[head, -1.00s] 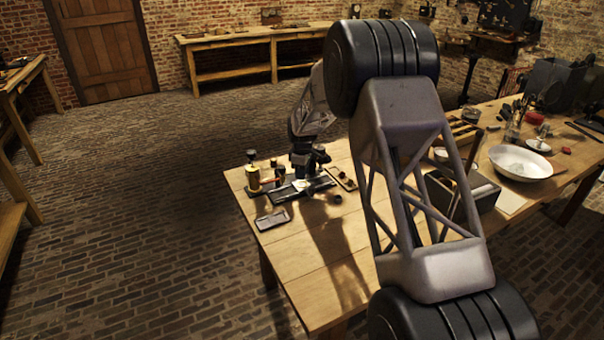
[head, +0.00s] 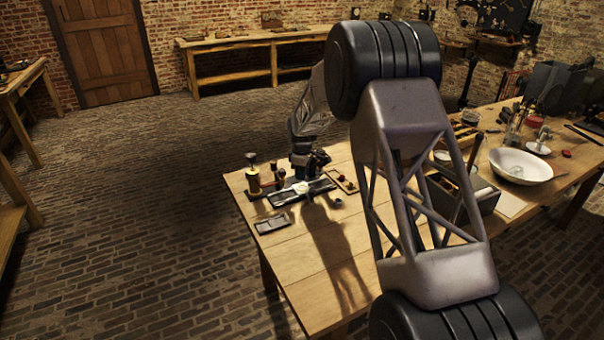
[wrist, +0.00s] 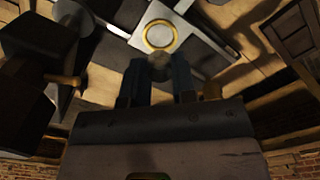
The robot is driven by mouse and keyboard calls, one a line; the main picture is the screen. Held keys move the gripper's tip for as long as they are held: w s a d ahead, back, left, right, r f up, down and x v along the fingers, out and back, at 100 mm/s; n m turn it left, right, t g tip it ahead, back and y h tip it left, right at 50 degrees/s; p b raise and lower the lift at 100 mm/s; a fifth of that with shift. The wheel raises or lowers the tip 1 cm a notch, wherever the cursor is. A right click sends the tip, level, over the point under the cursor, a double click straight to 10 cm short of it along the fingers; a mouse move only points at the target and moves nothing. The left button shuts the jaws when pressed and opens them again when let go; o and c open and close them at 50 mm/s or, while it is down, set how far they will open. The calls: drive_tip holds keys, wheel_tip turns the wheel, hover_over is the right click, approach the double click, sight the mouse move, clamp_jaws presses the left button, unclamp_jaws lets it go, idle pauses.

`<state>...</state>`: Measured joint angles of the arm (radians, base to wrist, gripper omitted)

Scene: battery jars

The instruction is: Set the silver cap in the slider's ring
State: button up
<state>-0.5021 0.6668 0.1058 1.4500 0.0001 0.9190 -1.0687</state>
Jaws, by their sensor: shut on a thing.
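The slider is a pale silver plate with a gold ring (wrist: 161,36), lying on a dark track in the wrist view. In the head view the slider (head: 300,188) shows as a small bright patch on the table. My gripper (wrist: 160,76) is shut on the silver cap (wrist: 160,62), a small greyish disc between the dark fingertips. In the wrist view the cap appears just below the ring, overlapping its near edge; its height above the plate is hard to judge. In the head view my gripper (head: 308,168) is just behind the slider, and the cap is too small to make out.
A brass jar with a dark knob (head: 253,181) stands left of the slider. A small dark tray (head: 272,222) lies in front, and a small wooden tray (head: 342,180) to the right. A small round piece (head: 338,201) lies nearby. The front tabletop is clear.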

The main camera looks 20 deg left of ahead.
idle(0.4)
drive_tip(key=o, duration=0.6)
drive_tip(key=shift+r, duration=0.1)
wheel_tip(320, 180, up, 11)
idle(1.4)
idle(0.8)
